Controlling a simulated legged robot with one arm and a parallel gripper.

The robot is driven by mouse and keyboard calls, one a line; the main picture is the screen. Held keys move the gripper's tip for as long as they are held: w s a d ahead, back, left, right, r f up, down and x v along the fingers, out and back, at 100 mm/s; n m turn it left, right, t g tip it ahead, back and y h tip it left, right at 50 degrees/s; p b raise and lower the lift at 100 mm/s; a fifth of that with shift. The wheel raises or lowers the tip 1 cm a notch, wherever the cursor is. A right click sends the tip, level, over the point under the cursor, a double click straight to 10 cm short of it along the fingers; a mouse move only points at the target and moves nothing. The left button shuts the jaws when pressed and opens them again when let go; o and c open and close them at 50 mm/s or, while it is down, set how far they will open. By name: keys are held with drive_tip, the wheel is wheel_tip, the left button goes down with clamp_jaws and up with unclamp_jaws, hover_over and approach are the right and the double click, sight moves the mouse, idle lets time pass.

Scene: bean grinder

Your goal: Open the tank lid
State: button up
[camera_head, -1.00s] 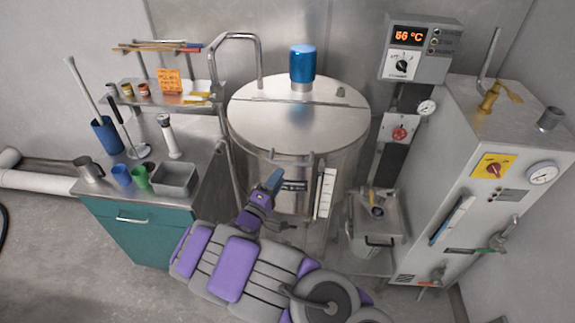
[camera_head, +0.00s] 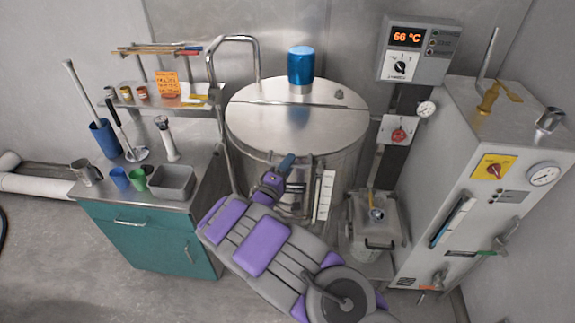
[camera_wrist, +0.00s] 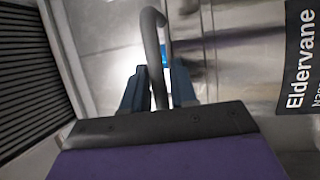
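The steel tank (camera_head: 345,165) stands at the back centre. Its round lid (camera_head: 270,125) lies flat and shut, with a blue cylinder (camera_head: 301,66) towards the back. My gripper (camera_head: 286,163) is at the tank's front wall, just below the lid's front rim. In the wrist view, the two blue fingers of my gripper (camera_wrist: 158,88) stand apart on either side of a bent grey handle bar (camera_wrist: 152,42). Narrow gaps show, so it looks open around the bar, not clamped. The fingers' contact with the bar is partly hidden by the gripper body.
A teal cabinet (camera_head: 150,238) with cups and tools is at left. A bent steel pipe (camera_head: 212,75) rises beside the tank. A control box (camera_head: 415,52) reads 66 °C. A large metal unit (camera_head: 480,190) is at right, and a small container (camera_head: 372,225) stands right of the tank.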

drive_tip(key=shift+a, duration=0.1)
clamp_jaws()
